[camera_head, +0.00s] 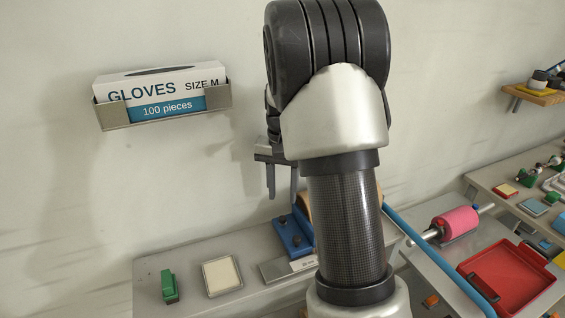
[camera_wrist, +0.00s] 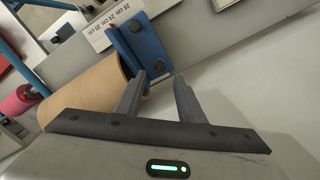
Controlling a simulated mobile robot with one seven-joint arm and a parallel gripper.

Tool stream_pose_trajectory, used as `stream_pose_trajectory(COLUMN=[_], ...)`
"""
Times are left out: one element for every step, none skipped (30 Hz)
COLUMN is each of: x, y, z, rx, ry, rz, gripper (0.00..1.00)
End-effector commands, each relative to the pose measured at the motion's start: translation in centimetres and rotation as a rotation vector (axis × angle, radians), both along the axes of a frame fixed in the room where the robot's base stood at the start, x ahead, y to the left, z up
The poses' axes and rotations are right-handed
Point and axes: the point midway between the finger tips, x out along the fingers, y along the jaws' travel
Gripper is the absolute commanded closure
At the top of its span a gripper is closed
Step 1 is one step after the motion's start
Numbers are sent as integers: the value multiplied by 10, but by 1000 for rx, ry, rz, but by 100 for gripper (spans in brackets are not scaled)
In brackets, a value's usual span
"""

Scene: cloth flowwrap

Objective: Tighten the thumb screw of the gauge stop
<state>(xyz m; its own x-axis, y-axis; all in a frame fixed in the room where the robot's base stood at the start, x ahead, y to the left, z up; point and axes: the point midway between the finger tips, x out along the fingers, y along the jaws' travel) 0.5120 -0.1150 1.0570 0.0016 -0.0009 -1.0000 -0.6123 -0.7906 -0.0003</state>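A blue block (camera_head: 291,234), which I take for the gauge stop, sits on the bench beside a pale labelled scale strip (camera_head: 290,268). It also shows in the wrist view (camera_wrist: 140,50), next to the centimetre labels (camera_wrist: 112,25). Small dark knobs show on it in the head view and a small reddish one in the wrist view; I cannot tell which is the thumb screw or how tight it is. My gripper (camera_head: 283,200) hangs above the block, fingers apart. In the wrist view my gripper (camera_wrist: 164,80) is open with nothing between its fingers.
A brown roll (camera_wrist: 85,88) lies beside the block. A green item (camera_head: 169,287) and a pale square pad (camera_head: 222,275) lie on the bench's left part. A glove box (camera_head: 160,95) hangs on the wall. A pink roll (camera_head: 456,222) and red tray (camera_head: 508,280) are at right.

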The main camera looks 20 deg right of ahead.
Motion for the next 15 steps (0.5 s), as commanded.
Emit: stream_pose_trajectory(x=[1, 1, 1, 1, 1, 1, 1, 1, 0, 0, 0, 1, 0, 0, 0], y=[0, 0, 0, 0, 0, 0, 0, 0, 0, 0, 0, 0, 0, 0, 0], z=[15, 23, 32, 40, 47, 55, 61, 67, 74, 78, 83, 87, 90, 92, 95], rx=[-1, -1, 0, 0, 0, 0, 0, 0, 0, 0, 0, 0, 0, 1, 0], ry=[-4, -6, -4, -5, -5, -4, -4, -4, -4, -3, -2, -3, -1, -1, 0], rz=[0, 1, 1, 1, 1, 1, 1, 1, 0, 0, 0, 0, 0, 0, 0], gripper=[65, 65, 65, 65, 65, 65, 65, 65, 65, 65, 65, 65, 65, 65, 65])
